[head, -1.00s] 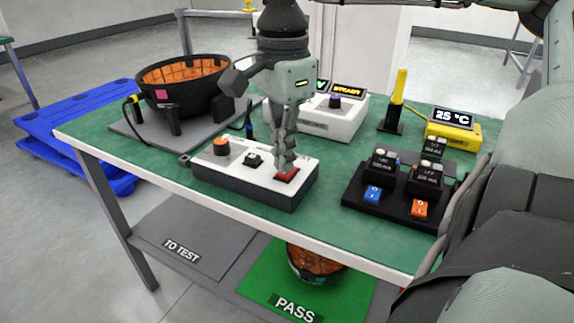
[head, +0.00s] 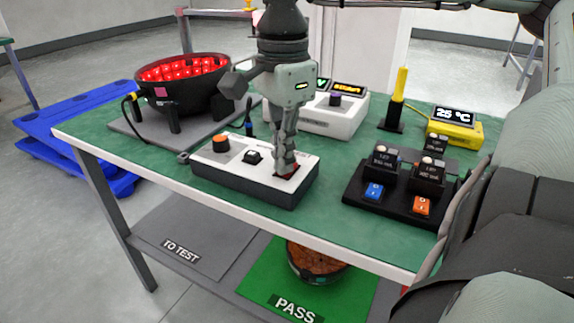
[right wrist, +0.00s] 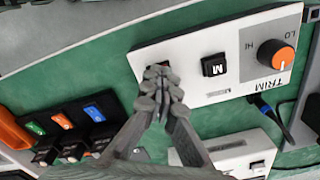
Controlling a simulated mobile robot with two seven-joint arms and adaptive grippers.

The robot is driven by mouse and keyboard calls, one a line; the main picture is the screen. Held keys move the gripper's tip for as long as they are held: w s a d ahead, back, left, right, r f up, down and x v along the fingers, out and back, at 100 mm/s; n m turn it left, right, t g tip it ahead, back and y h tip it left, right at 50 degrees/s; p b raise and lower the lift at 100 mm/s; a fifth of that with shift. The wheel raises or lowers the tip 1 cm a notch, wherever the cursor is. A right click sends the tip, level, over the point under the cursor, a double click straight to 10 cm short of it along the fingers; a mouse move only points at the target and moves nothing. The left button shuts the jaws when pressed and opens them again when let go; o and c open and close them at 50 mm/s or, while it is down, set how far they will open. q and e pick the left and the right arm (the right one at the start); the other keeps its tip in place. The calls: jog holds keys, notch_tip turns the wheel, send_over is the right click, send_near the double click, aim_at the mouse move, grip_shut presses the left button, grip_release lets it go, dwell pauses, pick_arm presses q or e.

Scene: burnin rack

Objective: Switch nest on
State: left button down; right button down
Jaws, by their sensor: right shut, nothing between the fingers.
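The nest is a black bowl (head: 208,101) on a grey plate at the table's back left, and the lamps inside it (head: 185,70) glow bright red. A white control box (head: 232,178) stands at the front of the table with an orange knob (head: 221,142), a black button (head: 253,157) and a red switch (head: 291,176). My right gripper (head: 285,166) is shut and empty, pointing down with its fingertips at the red switch and partly covering it. In the right wrist view the fingertips (right wrist: 160,92) hide most of the switch. My left gripper is not in view.
A white instrument (head: 325,121) with a display stands behind the gripper. A black block (head: 390,208) with blue and orange switches is to the right. A yellow meter (head: 455,132) reads 25 °C. Below is a shelf with a green PASS mat (head: 262,285) holding another bowl (head: 318,262).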

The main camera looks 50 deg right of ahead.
jog(key=shift+r+p, duration=2.25)
jog(key=shift+r, duration=1.15)
jog(key=shift+s, duration=0.1)
